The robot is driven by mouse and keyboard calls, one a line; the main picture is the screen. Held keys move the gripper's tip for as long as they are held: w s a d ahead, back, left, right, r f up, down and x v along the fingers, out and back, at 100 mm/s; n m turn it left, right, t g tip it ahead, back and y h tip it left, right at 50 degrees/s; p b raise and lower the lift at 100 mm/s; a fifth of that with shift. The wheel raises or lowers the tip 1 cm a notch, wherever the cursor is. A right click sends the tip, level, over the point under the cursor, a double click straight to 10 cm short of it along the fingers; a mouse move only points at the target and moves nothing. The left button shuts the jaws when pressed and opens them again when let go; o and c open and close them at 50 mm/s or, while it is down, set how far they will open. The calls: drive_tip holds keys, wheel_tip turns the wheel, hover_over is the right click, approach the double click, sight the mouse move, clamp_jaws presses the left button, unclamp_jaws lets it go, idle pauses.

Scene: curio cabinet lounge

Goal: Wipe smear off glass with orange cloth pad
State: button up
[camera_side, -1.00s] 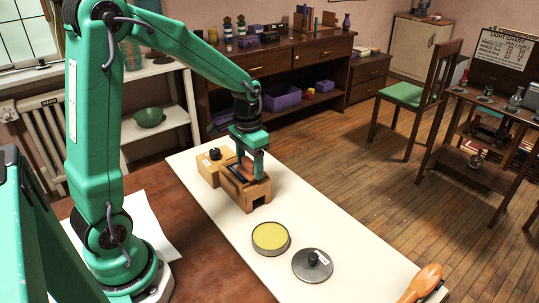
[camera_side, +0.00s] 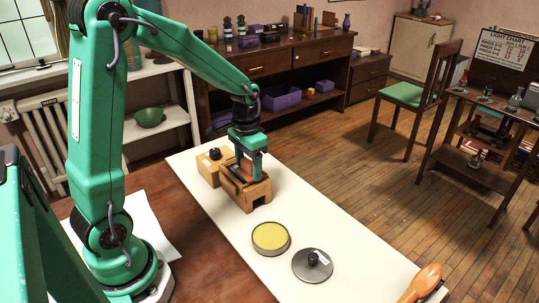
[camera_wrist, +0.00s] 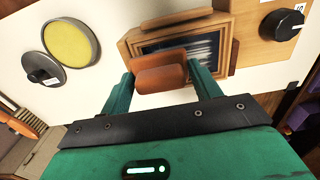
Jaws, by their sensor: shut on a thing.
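My gripper (camera_wrist: 158,80) is shut on the orange cloth pad (camera_wrist: 160,72), which looks like a brownish-orange block between the fingers. In the side view my gripper (camera_side: 249,168) is low over a wooden box (camera_side: 257,193) with a dark glass window in its top. The glass (camera_wrist: 175,48) shows in the wrist view with a pale, streaky smear (camera_wrist: 205,46) toward its right side. The pad is at the near edge of the glass and covers part of it and the frame. I cannot tell whether the pad touches the glass.
A wooden block with a black knob (camera_side: 214,153) stands behind the box. A round tin with yellow contents (camera_side: 270,237), a grey knobbed lid (camera_side: 312,265) and an orange-handled tool (camera_side: 425,281) lie toward the front right. The white board (camera_side: 315,215) is bare around them.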

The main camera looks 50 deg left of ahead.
sight(235, 164)
drive_tip(key=shift+a, duration=1.55)
drive_tip(key=shift+a, duration=0.15)
drive_tip(key=shift+a+f, duration=0.2)
drive_tip(key=shift+a, duration=1.55)
drive_tip(key=shift+s+d, duration=0.1)
drive_tip(key=shift+d, duration=0.05)
drive_tip(key=shift+d+r, duration=0.15)
drive_tip(key=shift+d, duration=0.75)
drive_tip(key=shift+d+r, duration=0.1)
drive_tip(key=shift+d, duration=0.8)
drive_tip(key=shift+d+f, duration=0.15)
drive_tip(key=shift+d, duration=1.7)
